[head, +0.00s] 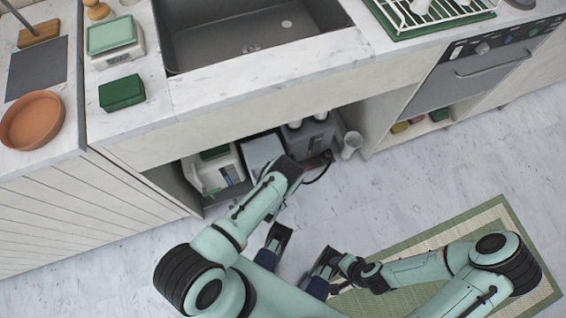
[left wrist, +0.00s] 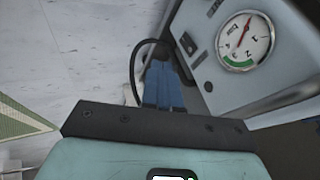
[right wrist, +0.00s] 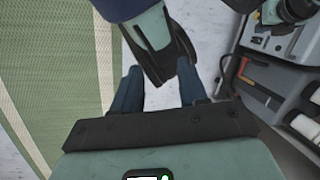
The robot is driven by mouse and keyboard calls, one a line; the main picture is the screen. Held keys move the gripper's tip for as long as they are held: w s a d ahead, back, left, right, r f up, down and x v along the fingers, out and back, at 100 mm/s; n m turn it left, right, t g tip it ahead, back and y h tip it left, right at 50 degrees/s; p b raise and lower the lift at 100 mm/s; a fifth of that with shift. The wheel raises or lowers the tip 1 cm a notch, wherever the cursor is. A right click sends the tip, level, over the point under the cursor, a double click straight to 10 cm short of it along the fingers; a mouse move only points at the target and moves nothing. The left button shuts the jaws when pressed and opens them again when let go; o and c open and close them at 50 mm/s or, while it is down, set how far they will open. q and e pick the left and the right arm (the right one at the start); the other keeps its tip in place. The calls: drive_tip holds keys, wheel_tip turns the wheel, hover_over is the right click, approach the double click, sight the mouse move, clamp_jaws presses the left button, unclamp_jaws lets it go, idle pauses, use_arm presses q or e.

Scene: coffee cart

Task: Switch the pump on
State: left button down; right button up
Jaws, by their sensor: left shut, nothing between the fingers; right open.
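The pump (head: 260,150) is a pale grey box in the open cabinet under the sink. In the left wrist view its panel (left wrist: 207,68) carries a round gauge (left wrist: 245,40) with a red needle and green band. A small black switch or knob (left wrist: 188,43) sits left of the gauge; its setting is unclear. My left gripper (left wrist: 162,80) is shut and empty, its tips close to that black part; contact cannot be told. In the head view my left wrist covers part of the pump. My right gripper (head: 328,268) is open and empty, low outside the cabinet; its fingers (right wrist: 158,88) are spread.
A white jug (head: 213,172) stands left of the pump. A dark grey unit with white cylinders (head: 310,135) and a white cup (head: 351,145) are right. A black cable (left wrist: 134,75) curves beside my left fingers. The counter (head: 240,85) overhangs. A green mat (head: 480,225) lies on the floor.

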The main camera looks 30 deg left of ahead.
use_arm(q)
drive_tip(key=shift+s, duration=0.1)
use_arm(e)
drive_tip(key=shift+s, duration=0.15)
use_arm(q)
drive_tip(key=w+a+f+b, duration=0.4)
drive_tip(key=w+f+b, duration=0.1)
drive_tip(key=w+f, duration=0.3)
drive_tip(key=shift+w+f, duration=0.2)
drive_tip(key=shift+f, duration=0.1)
use_arm(e)
drive_tip(key=w+d+f+t+h, duration=0.1)
drive_tip(key=w+d+f+t, duration=0.1)
drive_tip(key=w+d+f, duration=0.2)
drive_tip(key=shift+w+f+m+t, duration=0.3)
drive_tip(key=shift+w+f, duration=0.75)
drive_tip(key=shift+w, duration=1.05)
use_arm(q)
drive_tip(key=shift+w+a+f+b, duration=0.1)
drive_tip(key=shift+w+a+b, duration=0.1)
drive_tip(key=shift+b, duration=0.3)
use_arm(e)
drive_tip(key=shift+w+d+f, duration=0.25)
drive_tip(key=shift+w+f, duration=0.1)
drive_tip(key=shift+w, duration=0.15)
drive_tip(key=shift+r, duration=0.1)
